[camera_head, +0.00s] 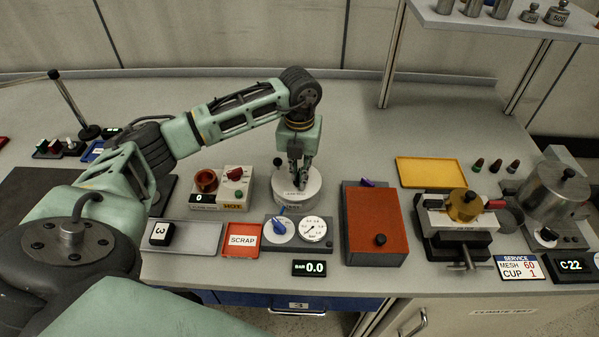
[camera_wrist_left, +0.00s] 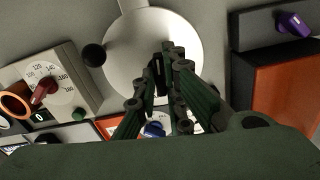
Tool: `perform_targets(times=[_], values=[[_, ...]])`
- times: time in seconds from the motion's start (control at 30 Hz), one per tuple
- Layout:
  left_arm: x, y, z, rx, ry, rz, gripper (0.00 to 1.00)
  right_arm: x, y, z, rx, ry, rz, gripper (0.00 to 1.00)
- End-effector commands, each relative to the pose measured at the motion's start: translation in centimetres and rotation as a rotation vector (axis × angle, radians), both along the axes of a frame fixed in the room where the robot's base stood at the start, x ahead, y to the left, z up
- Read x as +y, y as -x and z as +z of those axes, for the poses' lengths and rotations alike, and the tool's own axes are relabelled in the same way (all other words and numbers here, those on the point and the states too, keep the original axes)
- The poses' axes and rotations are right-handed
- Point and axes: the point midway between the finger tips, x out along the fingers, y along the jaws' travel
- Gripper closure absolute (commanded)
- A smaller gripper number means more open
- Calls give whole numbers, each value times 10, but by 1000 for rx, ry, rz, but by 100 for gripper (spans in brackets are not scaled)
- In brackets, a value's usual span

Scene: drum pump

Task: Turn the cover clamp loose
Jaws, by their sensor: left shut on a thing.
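A white round housing (camera_head: 286,194) with a flat lid stands at the middle of the bench. My left gripper (camera_head: 297,182) points straight down over its lid, with its fingers shut on a small dark part, which seems to be the cover clamp. In the left wrist view the lid (camera_wrist_left: 128,40) fills the top middle, and the dark clamp (camera_wrist_left: 158,70) shows between the fingertips. The fingers hide most of the clamp, so I cannot tell its angle. A black ball knob (camera_wrist_left: 93,55) sits at the lid's left edge. My right gripper is not in view.
A control box with a red knob (camera_head: 235,174) stands close left of the housing. A dial unit (camera_head: 270,238) is in front. A red box (camera_head: 372,230) with a purple knob (camera_head: 367,183) stands to the right. Bare bench lies behind the housing.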

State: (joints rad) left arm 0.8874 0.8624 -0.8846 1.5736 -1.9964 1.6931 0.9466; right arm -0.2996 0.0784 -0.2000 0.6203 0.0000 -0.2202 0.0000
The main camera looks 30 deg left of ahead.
Motion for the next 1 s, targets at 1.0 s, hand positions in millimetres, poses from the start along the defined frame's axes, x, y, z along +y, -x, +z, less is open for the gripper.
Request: perform_targets(times=[1.0], values=[[1,-1,2,-5,-2,156,79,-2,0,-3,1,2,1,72]])
